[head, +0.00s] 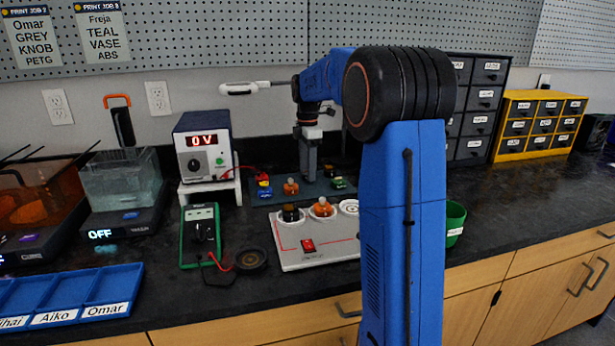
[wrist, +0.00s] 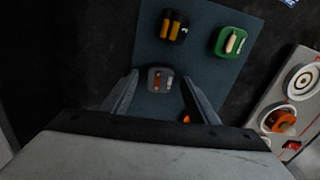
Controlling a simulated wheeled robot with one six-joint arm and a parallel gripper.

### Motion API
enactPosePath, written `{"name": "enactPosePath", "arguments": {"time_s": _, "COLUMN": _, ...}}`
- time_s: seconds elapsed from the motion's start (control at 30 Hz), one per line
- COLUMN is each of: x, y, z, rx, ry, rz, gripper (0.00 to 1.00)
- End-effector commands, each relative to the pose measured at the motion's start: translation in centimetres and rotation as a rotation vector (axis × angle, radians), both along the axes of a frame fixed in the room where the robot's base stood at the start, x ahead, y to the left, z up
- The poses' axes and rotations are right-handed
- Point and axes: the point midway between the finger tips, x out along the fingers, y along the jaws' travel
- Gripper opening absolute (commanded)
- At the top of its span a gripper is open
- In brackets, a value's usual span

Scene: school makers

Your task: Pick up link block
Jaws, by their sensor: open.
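A small grey block (wrist: 160,78) with orange-brown and pale marks on top lies on the dark blue-grey mat (wrist: 150,45). No readable label shows which block is the link block. My gripper (wrist: 159,75) is open, with one finger on each side of the grey block in the wrist view. I cannot tell whether the fingers touch it. In the head view my gripper (head: 308,172) points down over the mat's back part, and the grey block is not clearly visible there. A black block with yellow cylinders (wrist: 173,26) and a green block (wrist: 233,41) lie beyond it.
A pale panel (head: 310,248) with round sockets and a red switch stands in front of the mat. A power supply (head: 203,150) and green multimeter (head: 201,235) are at left. A green cup (head: 455,222) is at right.

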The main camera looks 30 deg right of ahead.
Motion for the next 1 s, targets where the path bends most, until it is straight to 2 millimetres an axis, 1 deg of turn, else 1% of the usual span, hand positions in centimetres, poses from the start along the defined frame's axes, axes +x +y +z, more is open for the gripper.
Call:
{"name": "enactPosePath", "arguments": {"time_s": 0.03, "x": 0.0, "y": 0.0, "z": 0.0, "rx": 0.000, "ry": 0.000, "rz": 0.000, "gripper": 0.54}}
{"name": "enactPosePath", "arguments": {"time_s": 0.07, "x": 0.0, "y": 0.0, "z": 0.0, "rx": 0.000, "ry": 0.000, "rz": 0.000, "gripper": 0.47}}
{"name": "enactPosePath", "arguments": {"time_s": 0.1, "x": 0.0, "y": 0.0, "z": 0.0, "rx": 0.000, "ry": 0.000, "rz": 0.000, "gripper": 0.38}}
{"name": "enactPosePath", "arguments": {"time_s": 0.17, "x": 0.0, "y": 0.0, "z": 0.0, "rx": 0.000, "ry": 0.000, "rz": 0.000, "gripper": 0.23}}
{"name": "enactPosePath", "arguments": {"time_s": 0.2, "x": 0.0, "y": 0.0, "z": 0.0, "rx": 0.000, "ry": 0.000, "rz": 0.000, "gripper": 0.14}}
{"name": "enactPosePath", "arguments": {"time_s": 0.23, "x": 0.0, "y": 0.0, "z": 0.0, "rx": 0.000, "ry": 0.000, "rz": 0.000, "gripper": 0.10}}
{"name": "enactPosePath", "arguments": {"time_s": 0.53, "x": 0.0, "y": 0.0, "z": 0.1, "rx": 0.000, "ry": 0.000, "rz": 0.000, "gripper": 0.10}}
{"name": "enactPosePath", "arguments": {"time_s": 0.67, "x": 0.0, "y": 0.0, "z": 0.7, "rx": 0.000, "ry": -0.001, "rz": 0.000, "gripper": 0.10}}
{"name": "enactPosePath", "arguments": {"time_s": 0.77, "x": 0.1, "y": 0.0, "z": 1.9, "rx": 0.000, "ry": -0.002, "rz": 0.000, "gripper": 0.10}}
{"name": "enactPosePath", "arguments": {"time_s": 1.0, "x": 0.1, "y": 0.0, "z": 6.3, "rx": -0.001, "ry": -0.003, "rz": 0.000, "gripper": 0.10}}
